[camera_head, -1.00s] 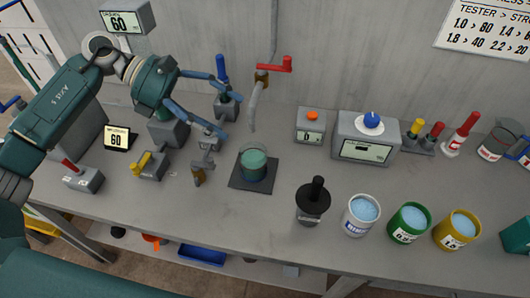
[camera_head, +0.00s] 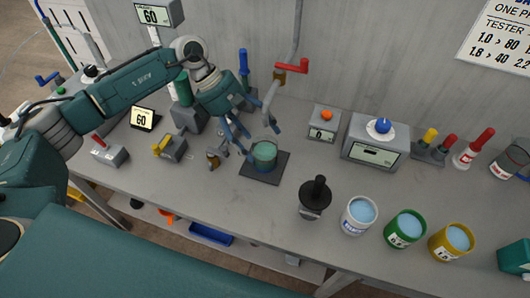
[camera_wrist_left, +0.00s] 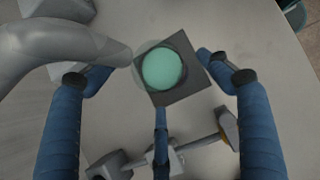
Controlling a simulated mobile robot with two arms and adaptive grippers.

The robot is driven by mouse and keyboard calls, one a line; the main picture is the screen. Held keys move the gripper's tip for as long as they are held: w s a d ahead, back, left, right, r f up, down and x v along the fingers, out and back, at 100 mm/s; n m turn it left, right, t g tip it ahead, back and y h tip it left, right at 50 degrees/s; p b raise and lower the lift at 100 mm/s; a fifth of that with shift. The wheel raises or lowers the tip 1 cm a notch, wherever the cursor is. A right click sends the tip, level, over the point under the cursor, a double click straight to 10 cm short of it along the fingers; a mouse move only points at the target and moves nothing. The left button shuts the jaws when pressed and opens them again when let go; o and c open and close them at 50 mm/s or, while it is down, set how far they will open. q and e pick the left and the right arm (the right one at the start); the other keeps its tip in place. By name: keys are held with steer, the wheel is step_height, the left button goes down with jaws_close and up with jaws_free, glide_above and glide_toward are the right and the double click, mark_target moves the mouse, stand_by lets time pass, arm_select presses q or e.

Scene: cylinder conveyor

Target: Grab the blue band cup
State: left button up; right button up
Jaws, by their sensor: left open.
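A white cup with blue marking on its front (camera_head: 358,215) and pale blue contents stands near the front edge of the bench, right of centre in the head view. It is the only cup there with blue on its wall. My left gripper (camera_head: 258,137) is open and empty, well to the left of that cup. Its blue fingers are spread close to a clear beaker of green liquid (camera_head: 264,155) on a dark square pad (camera_head: 257,172). In the left wrist view, the beaker (camera_wrist_left: 162,68) shows between the open fingers (camera_wrist_left: 155,65). My right gripper is not in view.
A green cup (camera_head: 405,228) and a yellow cup (camera_head: 452,242) stand right of the white one. A black-handled dark pot (camera_head: 315,200) stands to its left. A red-handled tap (camera_head: 290,68) and its grey spout rise beside my left gripper.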

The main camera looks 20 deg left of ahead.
mark_target(262, 145)
arm_select(q)
steer(key=shift+p+x, duration=0.5)
steer(key=shift+x, duration=1.25)
steer(key=c, duration=1.3)
steer(key=shift+o, duration=0.2)
steer(key=shift+r, duration=0.1)
